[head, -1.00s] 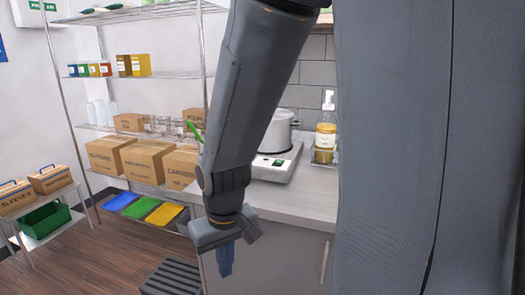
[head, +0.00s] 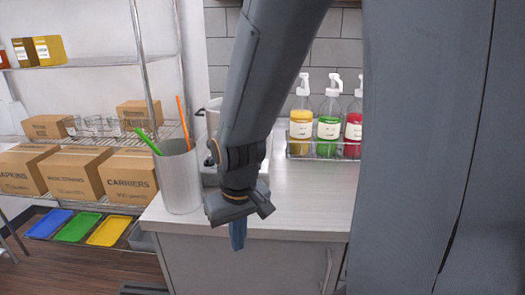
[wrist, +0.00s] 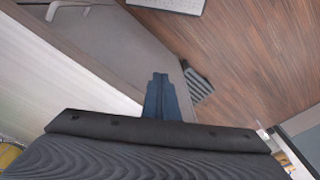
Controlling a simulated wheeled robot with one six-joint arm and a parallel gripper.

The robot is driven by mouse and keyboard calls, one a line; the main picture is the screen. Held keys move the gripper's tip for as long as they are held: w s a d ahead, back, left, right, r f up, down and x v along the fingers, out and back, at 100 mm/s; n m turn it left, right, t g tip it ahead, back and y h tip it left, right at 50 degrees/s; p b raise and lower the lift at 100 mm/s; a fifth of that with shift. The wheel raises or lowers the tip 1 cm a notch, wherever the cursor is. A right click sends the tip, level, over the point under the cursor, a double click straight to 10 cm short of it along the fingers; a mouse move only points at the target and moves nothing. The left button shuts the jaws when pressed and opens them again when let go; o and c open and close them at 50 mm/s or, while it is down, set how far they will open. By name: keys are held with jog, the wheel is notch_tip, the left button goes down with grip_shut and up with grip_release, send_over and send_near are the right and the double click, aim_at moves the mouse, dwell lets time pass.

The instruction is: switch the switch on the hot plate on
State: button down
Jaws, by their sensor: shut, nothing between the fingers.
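The hot plate (head: 210,176) is mostly hidden behind my arm in the head view; only a sliver shows at the arm's left. Its switch is hidden. Part of a pale pot (head: 214,117) shows above it. My gripper (head: 237,242) points down in front of the counter's front edge, nearer to me than the hot plate, and is shut and empty. In the wrist view its blue fingers (wrist: 163,98) are together above the floor beside the cabinet front, and no hot plate is in sight.
A grey cylinder (head: 180,180) with a green and an orange stick stands at the counter's left end. Pump bottles (head: 328,125) stand in a rack at the back right. The counter (head: 305,195) between is clear. A slatted dark object (wrist: 198,86) lies on the floor.

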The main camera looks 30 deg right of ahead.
jog(key=w+d+r+m+b, duration=0.2)
jog(key=w+d+r, duration=0.15)
jog(key=w, duration=0.35)
jog(key=w+d+r+m+b, duration=0.1)
jog(key=w+d+r+b, duration=0.2)
jog(key=w+r, duration=0.35)
jog(key=w+d+r+m+h+b, duration=0.1)
jog(key=w+d+r+m+b, duration=0.2)
jog(key=w+d+r, duration=0.4)
notch_tip(320, 180, up, 4)
jog(key=shift+w+d+r+m+t, duration=0.1)
jog(key=shift+w+d+m+t, duration=0.25)
jog(key=shift+d, duration=0.65)
jog(key=x, duration=0.4)
jog(key=p+x, duration=0.1)
jog(key=x, duration=0.3)
jog(key=p+x, duration=0.1)
jog(key=x, duration=0.3)
jog(key=shift+s, duration=0.4)
jog(key=shift+s+f, duration=0.1)
jog(key=shift+f, duration=0.95)
